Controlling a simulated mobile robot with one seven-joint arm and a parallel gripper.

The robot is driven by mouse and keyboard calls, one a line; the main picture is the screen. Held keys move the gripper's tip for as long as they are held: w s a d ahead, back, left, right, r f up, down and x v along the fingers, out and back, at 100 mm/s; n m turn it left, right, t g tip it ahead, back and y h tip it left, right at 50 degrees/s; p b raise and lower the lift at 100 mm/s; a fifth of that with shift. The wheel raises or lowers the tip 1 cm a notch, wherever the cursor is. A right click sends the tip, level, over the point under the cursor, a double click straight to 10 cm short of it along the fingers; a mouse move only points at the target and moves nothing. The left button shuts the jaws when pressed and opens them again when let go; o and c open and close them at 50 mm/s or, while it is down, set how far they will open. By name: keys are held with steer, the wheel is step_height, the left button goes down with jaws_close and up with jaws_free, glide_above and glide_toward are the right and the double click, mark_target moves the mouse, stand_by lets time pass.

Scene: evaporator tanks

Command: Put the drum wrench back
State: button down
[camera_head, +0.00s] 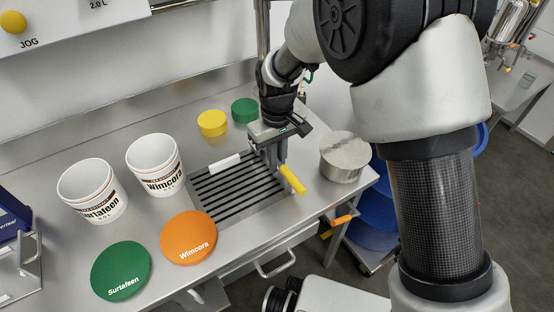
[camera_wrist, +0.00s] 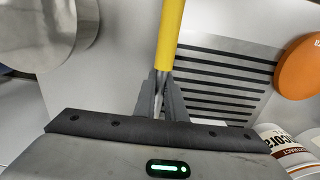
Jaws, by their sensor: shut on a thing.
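The drum wrench has a yellow handle (camera_head: 292,179) that juts out from my gripper (camera_head: 277,160) toward the front of the bench in the head view. In the wrist view its yellow handle (camera_wrist: 171,36) runs up and away from the jaws. My gripper (camera_wrist: 164,98) is shut on the grey metal part just below the handle. The wrench is over the right part of the slotted drain grate (camera_head: 222,195). The jaws hide most of its metal end, and I cannot tell whether it touches the grate.
White Surtafeen (camera_head: 97,205) and Wimcora (camera_head: 165,178) buckets stand left, with green (camera_head: 121,271) and orange (camera_head: 188,238) lids in front. Yellow (camera_head: 212,123) and green (camera_head: 245,110) caps are behind. A metal cylinder (camera_head: 344,158) stands right. An orange-and-yellow item (camera_head: 341,220) is beside the front edge.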

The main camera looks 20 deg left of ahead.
steer(key=shift+f, duration=0.25)
steer(key=c, duration=1.7)
jaws_free()
steer(key=shift+c, duration=0.2)
step_height(320, 180, up, 17)
steer(key=p, duration=0.4)
steer(key=shift+r, duration=0.2)
steer(key=shift+s, duration=0.15)
